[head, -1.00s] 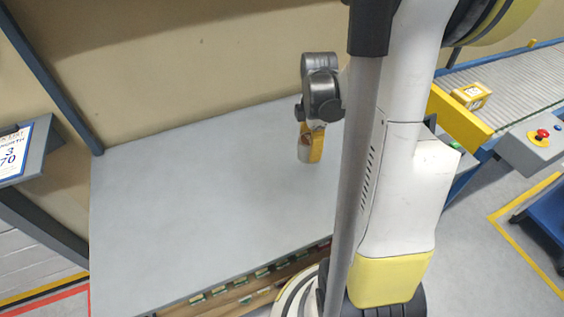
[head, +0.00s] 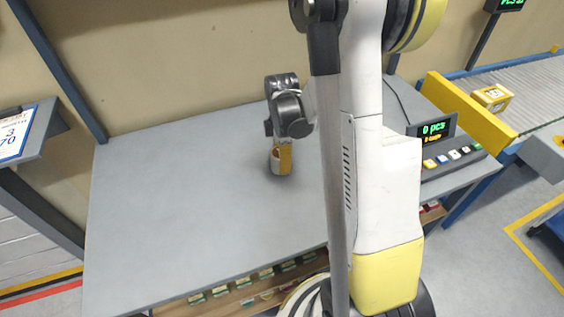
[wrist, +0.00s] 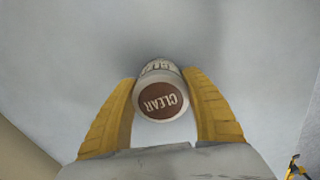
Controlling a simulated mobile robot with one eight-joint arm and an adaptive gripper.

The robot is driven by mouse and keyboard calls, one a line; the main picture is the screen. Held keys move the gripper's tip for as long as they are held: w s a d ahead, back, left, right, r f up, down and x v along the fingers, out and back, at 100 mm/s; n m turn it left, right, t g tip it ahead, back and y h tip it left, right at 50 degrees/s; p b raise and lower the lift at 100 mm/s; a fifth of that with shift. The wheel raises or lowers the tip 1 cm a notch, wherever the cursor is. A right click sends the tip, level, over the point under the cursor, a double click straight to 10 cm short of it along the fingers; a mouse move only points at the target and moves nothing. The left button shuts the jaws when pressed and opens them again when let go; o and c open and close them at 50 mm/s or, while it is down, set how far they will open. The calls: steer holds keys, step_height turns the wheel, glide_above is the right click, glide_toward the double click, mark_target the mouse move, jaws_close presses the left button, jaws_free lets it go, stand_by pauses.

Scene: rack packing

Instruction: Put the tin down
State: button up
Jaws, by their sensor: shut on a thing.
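The tin (wrist: 163,101) is a small white can with a brown round end reading "CLEAR" in the wrist view. My gripper (wrist: 162,112) has its yellow fingers on both sides of it and is shut on it. In the head view, my gripper (head: 283,157) points down over the grey tabletop (head: 190,210), and a pale part of the tin (head: 275,160) shows beside a yellow finger. The tin looks upright and low, at or close above the tabletop. Whether its base touches cannot be told.
The tabletop around the tin is clear. A wall stands behind it. A counter unit with a lit green display (head: 434,129) and buttons stands at the right. Small coloured items line a shelf under the table front.

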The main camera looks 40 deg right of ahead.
steer(key=shift+r, duration=0.1)
steer(key=o, duration=1.3)
